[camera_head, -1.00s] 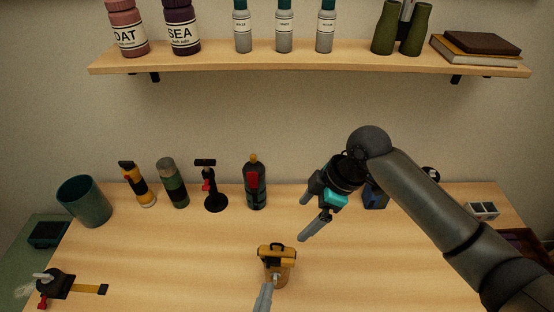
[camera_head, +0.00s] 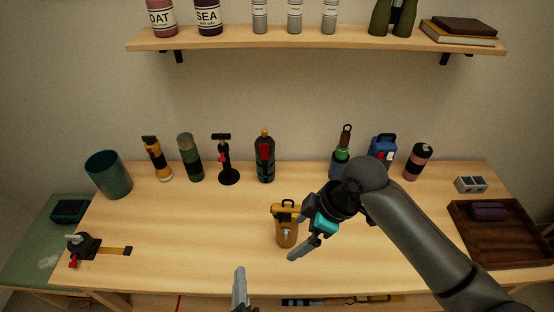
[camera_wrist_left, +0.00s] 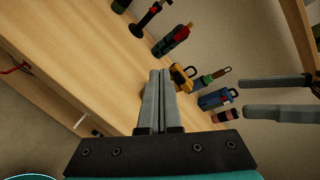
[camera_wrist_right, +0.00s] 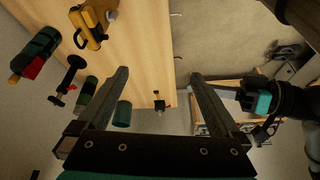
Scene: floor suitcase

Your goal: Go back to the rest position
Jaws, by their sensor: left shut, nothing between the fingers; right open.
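My right gripper (camera_head: 308,238) is in the head view, above the table just right of a brown-and-yellow jug-like container (camera_head: 286,228). In the right wrist view my right gripper (camera_wrist_right: 158,92) has its fingers spread wide with nothing between them. My left gripper (camera_head: 240,285) shows only its fingertips at the bottom of the head view, near the table's front edge. In the left wrist view the fingers of my left gripper (camera_wrist_left: 158,88) are closed together and empty. The container stands upright, apart from the left fingers.
The wooden table (camera_head: 190,235) has a row of bottles and tools along its back. A teal cup (camera_head: 108,175) stands back left, a tape-like tool (camera_head: 88,248) front left, and a dark tray (camera_head: 490,245) at right. A wall shelf (camera_head: 320,39) hangs above.

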